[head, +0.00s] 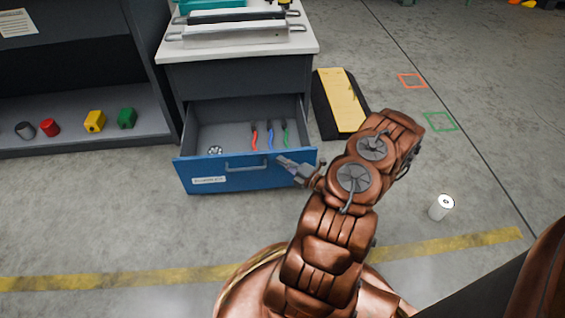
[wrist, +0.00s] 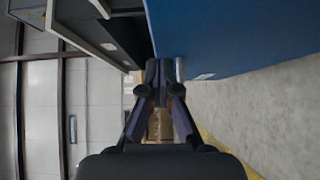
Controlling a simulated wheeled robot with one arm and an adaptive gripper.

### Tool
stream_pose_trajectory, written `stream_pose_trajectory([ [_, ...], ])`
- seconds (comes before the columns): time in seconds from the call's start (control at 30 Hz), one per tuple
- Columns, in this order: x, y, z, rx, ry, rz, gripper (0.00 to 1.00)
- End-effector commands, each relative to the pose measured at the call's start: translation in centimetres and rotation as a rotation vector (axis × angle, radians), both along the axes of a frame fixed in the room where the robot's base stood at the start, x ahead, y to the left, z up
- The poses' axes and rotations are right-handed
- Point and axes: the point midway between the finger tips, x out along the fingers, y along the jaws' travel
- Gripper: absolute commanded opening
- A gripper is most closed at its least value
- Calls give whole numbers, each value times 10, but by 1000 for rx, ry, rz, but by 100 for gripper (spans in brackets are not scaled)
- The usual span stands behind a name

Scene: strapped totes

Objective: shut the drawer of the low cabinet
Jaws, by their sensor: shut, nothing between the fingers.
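The low cabinet (head: 240,80) stands at the upper middle of the head view. Its blue-fronted drawer (head: 215,172) is pulled well out. Several pliers-like tools with red, blue and green handles and a small round grey item lie in it. The drawer front has a bar handle (head: 246,165) and a white label. My gripper (head: 283,161) is shut and empty, close to the right part of the drawer's front; I cannot tell whether it touches. In the wrist view the shut fingers (wrist: 160,75) are beside the blue drawer front (wrist: 235,35).
A dark shelf (head: 80,135) with coloured items stands left of the cabinet. A black ramp-like block with a yellow top (head: 342,100) lies to the right. A white cylinder (head: 441,207) stands on the floor at right. The floor before the drawer is clear.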

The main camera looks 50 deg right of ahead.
Motion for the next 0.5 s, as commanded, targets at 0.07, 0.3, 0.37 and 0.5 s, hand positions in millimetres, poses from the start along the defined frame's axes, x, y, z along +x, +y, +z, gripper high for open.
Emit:
stream_pose_trajectory([
  [0.07, 5, -4, -1, -1, 0, 1, 0],
  [0.3, 10, -8, 0, 1, 0, 0, 0],
  [0.37, 10, -8, 0, 1, 0, 0, 0],
  [0.5, 10, -8, 0, 1, 0, 0, 0],
])
